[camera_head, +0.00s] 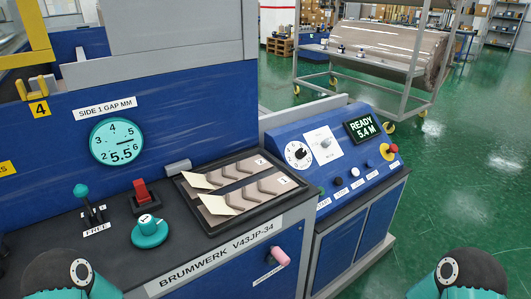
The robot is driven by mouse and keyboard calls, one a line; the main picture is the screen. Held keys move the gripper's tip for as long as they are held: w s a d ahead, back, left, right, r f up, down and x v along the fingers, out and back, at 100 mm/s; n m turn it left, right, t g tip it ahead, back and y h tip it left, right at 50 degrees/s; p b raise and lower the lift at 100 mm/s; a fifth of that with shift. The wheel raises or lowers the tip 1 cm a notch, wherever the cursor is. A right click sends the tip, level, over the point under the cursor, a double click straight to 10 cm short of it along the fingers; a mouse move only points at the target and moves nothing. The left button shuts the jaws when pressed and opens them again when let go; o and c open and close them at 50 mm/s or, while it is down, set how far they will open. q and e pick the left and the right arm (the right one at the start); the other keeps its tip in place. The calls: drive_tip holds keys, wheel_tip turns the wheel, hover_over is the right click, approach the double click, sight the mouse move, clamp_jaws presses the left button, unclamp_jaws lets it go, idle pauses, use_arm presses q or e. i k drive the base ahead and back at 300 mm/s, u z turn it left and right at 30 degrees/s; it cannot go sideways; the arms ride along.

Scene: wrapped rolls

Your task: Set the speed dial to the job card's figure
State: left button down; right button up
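A round white dial (298,154) with a dark pointer knob sits on the sloped blue console (340,167) right of centre. Its markings are too small to read. Beside it is a white plate (322,146) with a small grey knob; any print on it is illegible. I cannot pick out a job card with a readable figure. A black display (361,127) reads "READY 5.4 M". Parts of my two arms show at the bottom left and bottom right corners, apart from the console. Neither gripper's fingers are in view.
A round gauge (117,142) labelled "SIDE 1 GAP MM" reads 5.5. A teal-topped lever (82,192), red switch (142,191), teal knob (150,231) and dark tray (245,218) with chevron samples are on the left bench. Console buttons and a yellow-ringed red button (388,151) lie below the display.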

sight(301, 153)
drive_tip(key=i, duration=0.25)
drive_tip(key=u, duration=2.6)
drive_tip(key=k, duration=2.3)
drive_tip(key=u, duration=1.1)
drive_tip(key=i, duration=0.1)
drive_tip(key=z, duration=2.5)
drive_tip(key=i, duration=1)
drive_tip(key=u, duration=0.1)
